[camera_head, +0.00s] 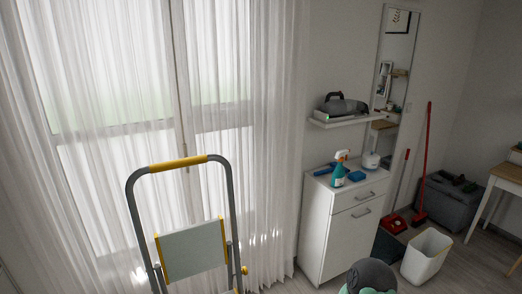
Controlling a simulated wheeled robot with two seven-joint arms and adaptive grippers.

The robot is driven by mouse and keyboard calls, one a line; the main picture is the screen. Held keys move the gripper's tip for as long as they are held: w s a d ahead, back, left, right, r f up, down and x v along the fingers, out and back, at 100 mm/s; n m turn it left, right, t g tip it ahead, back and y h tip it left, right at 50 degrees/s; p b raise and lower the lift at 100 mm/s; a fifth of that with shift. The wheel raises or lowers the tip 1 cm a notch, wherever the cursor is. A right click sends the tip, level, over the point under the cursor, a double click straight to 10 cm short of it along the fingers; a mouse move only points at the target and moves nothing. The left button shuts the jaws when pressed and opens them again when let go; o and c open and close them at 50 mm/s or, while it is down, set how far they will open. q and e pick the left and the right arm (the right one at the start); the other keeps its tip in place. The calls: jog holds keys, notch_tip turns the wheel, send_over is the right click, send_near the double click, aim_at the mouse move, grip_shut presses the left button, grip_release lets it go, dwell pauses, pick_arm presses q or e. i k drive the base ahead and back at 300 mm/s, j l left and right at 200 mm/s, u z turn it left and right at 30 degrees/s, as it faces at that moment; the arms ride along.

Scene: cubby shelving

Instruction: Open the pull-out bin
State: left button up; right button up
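A white cabinet (313,225) stands against the wall right of the curtained window. It has a shallow drawer (348,194) on top and a taller front (346,245) below, which looks like the pull-out bin. Each has a metal bar handle; the lower handle (362,212) sits near the top edge of the tall front. Both fronts look shut, flush with the cabinet. The bottom of the tall front is partly hidden by a dark grey rounded object (371,274) at the lower edge. Neither of my grippers is in view.
A folding stepladder (192,248) stands in the left foreground. A spray bottle (339,170) and blue items are on the cabinet top. A white open waste bin (425,256), a red broom (424,165) and a grey box (446,203) stand to the right.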

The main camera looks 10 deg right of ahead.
aim_at(351, 233)
jog(key=i+l+z, duration=0.15)
jog(key=i+z, duration=0.3)
jog(key=i+l+z, duration=0.1)
jog(key=i+z, duration=0.15)
jog(key=z, duration=0.25)
jog(key=i+j+z, duration=0.1)
jog(key=i+z, duration=0.35)
jog(key=i+l+u, duration=0.15)
jog(key=i, duration=0.35)
jog(key=i+l+u, duration=0.1)
jog(key=i, duration=0.45)
jog(key=i+l+u, duration=0.4)
jog(key=i, duration=0.15)
jog(key=j, duration=0.1)
